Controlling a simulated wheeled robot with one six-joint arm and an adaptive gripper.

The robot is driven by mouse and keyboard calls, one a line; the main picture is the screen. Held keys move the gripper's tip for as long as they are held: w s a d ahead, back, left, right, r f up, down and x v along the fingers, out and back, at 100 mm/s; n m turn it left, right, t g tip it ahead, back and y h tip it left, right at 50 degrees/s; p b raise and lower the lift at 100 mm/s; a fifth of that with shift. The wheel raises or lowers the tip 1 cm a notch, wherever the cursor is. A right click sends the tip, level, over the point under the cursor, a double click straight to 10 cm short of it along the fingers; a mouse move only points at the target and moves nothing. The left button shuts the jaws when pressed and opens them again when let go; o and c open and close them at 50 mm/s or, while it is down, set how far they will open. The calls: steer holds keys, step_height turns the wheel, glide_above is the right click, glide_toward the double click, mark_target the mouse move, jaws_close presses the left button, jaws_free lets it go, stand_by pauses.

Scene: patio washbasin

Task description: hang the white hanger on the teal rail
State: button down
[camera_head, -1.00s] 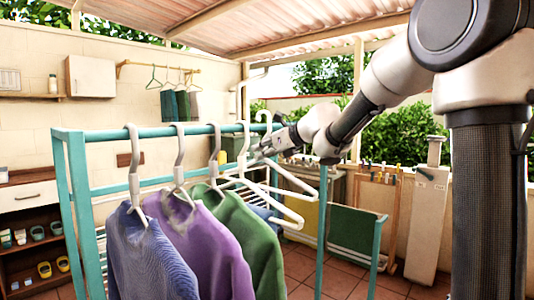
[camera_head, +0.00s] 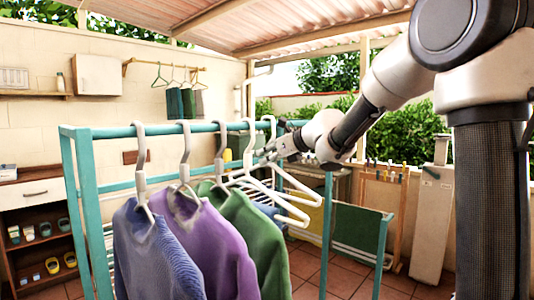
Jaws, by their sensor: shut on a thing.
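The teal rail (camera_head: 107,132) runs across the top of a teal frame. Two bare white hangers are at its right part, overlapping in the view. The nearer hanger (camera_head: 287,215) has its hook over the rail. The farther white hanger (camera_head: 298,184) has its hook (camera_head: 269,121) at the rail, its top a little higher than the other hooks. I cannot tell if it bears on the rail. My gripper (camera_head: 264,153) is shut on the farther hanger's neck just below the rail. The fingertips are small and partly hidden by hangers.
Blue (camera_head: 155,255), purple (camera_head: 208,240) and green (camera_head: 262,240) sweaters hang on the rail, left of the bare hangers. A wooden wall rail (camera_head: 165,66) with hangers is behind. A dark green panel (camera_head: 358,235) stands at the right.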

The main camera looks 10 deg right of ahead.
steer(key=shift+f, duration=0.2)
steer(key=c, duration=1.4)
jaws_free()
steer(key=shift+s+d, duration=0.1)
steer(key=s+d, duration=0.2)
steer(key=s, duration=0.1)
steer(key=s+d, duration=0.2)
steer(key=s, duration=0.1)
steer(key=s+d, duration=0.3)
steer(key=shift+s, duration=0.3)
steer(key=shift+a, duration=0.1)
